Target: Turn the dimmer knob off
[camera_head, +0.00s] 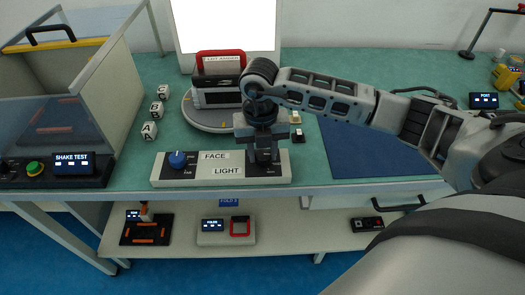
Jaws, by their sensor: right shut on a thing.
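A pale panel (222,176) labelled "FACE LIGHT" lies along the front edge of the green table. A blue knob (178,159) stands at its left end. My right arm reaches in from the right, and my right gripper (264,157) points down over the panel's right end. Its fingers are shut on a dark knob there, which I take to be the dimmer knob. The fingers hide most of this knob, so its setting cannot be read. My left gripper is not in view.
Behind the panel, a device with a red handle (220,54) sits on a round turntable (200,120). Lettered blocks (149,130) stand to the left, beside a clear-walled shake test box (120,95). A dark blue mat (360,150) lies to the right, under my arm.

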